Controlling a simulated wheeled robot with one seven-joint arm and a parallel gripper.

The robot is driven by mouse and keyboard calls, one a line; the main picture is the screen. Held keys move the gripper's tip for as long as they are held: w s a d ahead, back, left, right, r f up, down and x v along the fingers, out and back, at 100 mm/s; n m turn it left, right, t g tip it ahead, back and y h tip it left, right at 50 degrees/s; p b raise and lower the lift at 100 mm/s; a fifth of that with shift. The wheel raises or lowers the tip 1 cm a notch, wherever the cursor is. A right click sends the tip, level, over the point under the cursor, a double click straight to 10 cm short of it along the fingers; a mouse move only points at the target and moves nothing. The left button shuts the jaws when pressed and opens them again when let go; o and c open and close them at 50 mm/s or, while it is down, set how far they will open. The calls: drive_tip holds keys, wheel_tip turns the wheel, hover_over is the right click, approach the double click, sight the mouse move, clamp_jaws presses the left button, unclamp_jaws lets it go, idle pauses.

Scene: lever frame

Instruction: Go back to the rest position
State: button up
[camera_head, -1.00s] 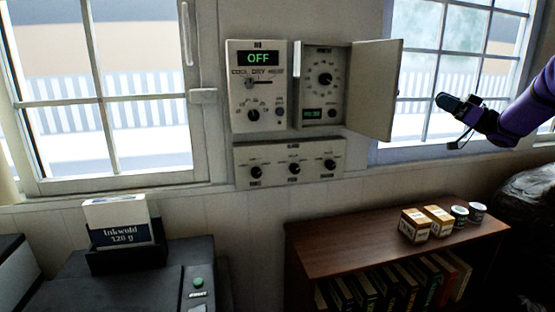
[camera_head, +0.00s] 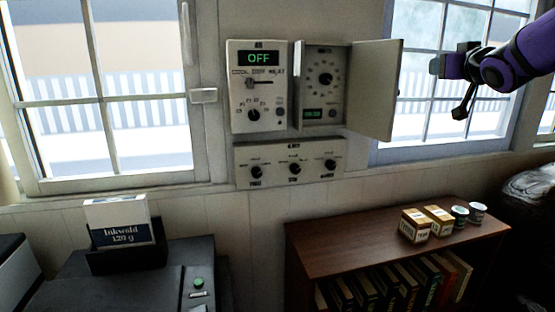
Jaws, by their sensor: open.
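My gripper (camera_head: 437,66) is at the upper right, in front of the right window, on my purple arm. It is open, with nothing seen between its fingers. It is apart from the wall panels and to the right of the open cabinet door. The left wall panel (camera_head: 257,100) shows "OFF" on a green display and has a slider and a knob. The panel beside it (camera_head: 322,100) has a dial and a small green display, with its door (camera_head: 374,90) swung open to the right. A lower panel (camera_head: 290,163) carries three knobs.
A brown bookshelf (camera_head: 330,254) stands below at right, with small boxes (camera_head: 416,226) and two cans (camera_head: 469,214) on top. A dark machine (camera_head: 140,283) with a green button holds a paper pack (camera_head: 118,222) at lower left. A dark shiny bag-like object (camera_head: 522,205) is at the right edge.

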drive_tip(key=s+a+f+g, duration=0.3)
drive_tip(key=s+f, duration=0.3)
drive_tip(key=s, duration=0.6)
drive_tip(key=s+a+f+g, duration=0.3)
drive_tip(key=s+f+g, duration=0.2)
drive_tip(key=s, duration=0.6)
drive_tip(key=s+a+f+g, duration=0.3)
drive_tip(key=s+f, duration=0.4)
drive_tip(key=s, duration=0.5)
drive_tip(key=shift+s+a+m+g, duration=0.15)
drive_tip(key=shift+s+m+g, duration=0.25)
drive_tip(key=shift+g, duration=0.3)
